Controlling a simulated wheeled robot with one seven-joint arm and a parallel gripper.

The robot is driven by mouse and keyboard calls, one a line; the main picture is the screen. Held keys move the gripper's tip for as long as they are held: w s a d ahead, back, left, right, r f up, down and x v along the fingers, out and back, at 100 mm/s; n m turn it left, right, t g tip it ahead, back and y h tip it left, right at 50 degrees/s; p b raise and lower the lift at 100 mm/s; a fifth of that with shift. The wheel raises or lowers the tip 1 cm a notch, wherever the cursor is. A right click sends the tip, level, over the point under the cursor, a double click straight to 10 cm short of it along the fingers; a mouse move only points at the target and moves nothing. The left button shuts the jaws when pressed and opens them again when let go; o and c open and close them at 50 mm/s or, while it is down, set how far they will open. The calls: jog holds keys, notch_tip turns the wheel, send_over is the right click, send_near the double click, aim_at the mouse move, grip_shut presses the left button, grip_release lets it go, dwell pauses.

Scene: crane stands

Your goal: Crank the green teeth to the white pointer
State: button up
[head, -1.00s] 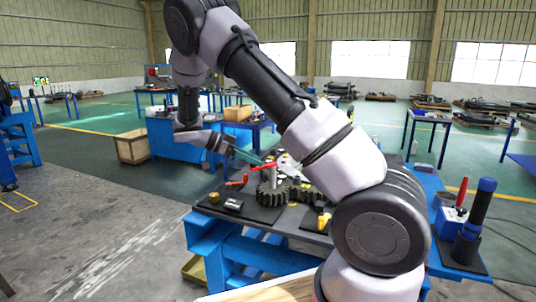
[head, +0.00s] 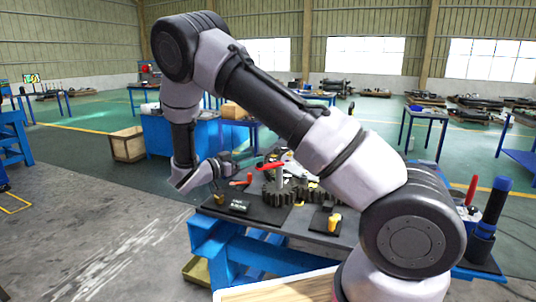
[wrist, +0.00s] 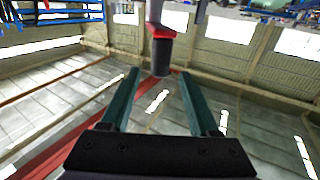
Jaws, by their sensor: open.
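The crank shows as a red arm (head: 270,166) on a pale upright post, above dark toothed gears (head: 275,195) on the bench. In the wrist view, a dark cylindrical grip (wrist: 160,60) hangs from a red piece between and just past the tips of my two teal fingers. My gripper (wrist: 159,73) is open, with a gap on both sides of the grip. In the head view my gripper (head: 240,164) is just left of the crank, its fingers hard to make out. I cannot pick out green teeth or a white pointer; my arm hides part of the gears.
A smaller red lever (head: 238,183) lies left of the gears.

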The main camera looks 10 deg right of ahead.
jog(key=x, duration=0.7)
jog(key=shift+w, duration=0.1)
grip_shut()
dwell(1.2)
